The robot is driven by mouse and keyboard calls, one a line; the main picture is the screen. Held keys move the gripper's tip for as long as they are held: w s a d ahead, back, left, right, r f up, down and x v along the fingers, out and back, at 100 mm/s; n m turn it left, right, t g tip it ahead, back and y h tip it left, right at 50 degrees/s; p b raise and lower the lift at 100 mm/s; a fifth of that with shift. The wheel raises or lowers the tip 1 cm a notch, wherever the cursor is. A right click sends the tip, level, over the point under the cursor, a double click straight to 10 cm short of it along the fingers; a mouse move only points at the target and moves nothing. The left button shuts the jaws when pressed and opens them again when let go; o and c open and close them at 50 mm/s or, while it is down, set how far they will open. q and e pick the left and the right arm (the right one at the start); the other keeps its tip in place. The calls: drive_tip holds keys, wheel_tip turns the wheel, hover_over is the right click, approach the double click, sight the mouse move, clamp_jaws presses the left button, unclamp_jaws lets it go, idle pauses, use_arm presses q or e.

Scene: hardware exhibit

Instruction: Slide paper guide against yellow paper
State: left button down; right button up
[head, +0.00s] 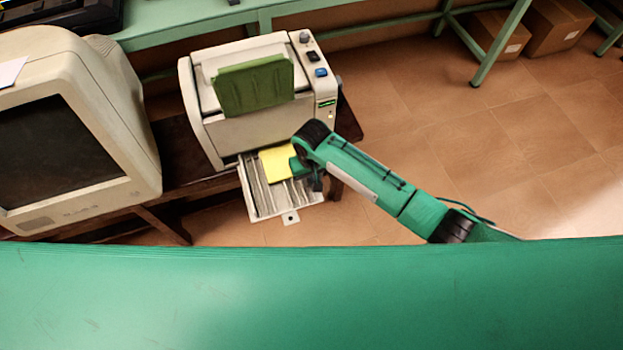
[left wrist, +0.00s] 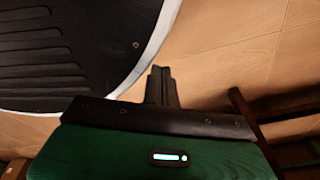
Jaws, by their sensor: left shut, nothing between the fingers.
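The yellow paper (head: 277,164) lies on the light-coloured, ribbed paper tray (head: 257,205) at the front of a printer (head: 240,138). My right gripper (head: 312,180) is at the right side of the tray, just right of the paper. Its fingers are small and dark there, and I cannot tell whether they are open or shut, or whether they touch anything. I cannot make out the paper guide; the gripper and wrist cover that side of the tray. My left gripper (left wrist: 161,88) shows in the left wrist view, shut and empty, over the tiled floor and away from the tray.
An old monitor (head: 70,120) stands left of the printer on a dark wooden table (head: 180,160). A green bench (head: 200,25) runs behind. Cardboard boxes (head: 555,25) sit at the back right. The floor on the right is clear. Dark wooden bars (left wrist: 255,125) show right of the left gripper.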

use_arm(q)
drive_tip(key=shift+w, duration=0.65)
use_arm(e)
drive_tip(key=shift+f, duration=0.9)
drive_tip(key=shift+c, duration=0.4)
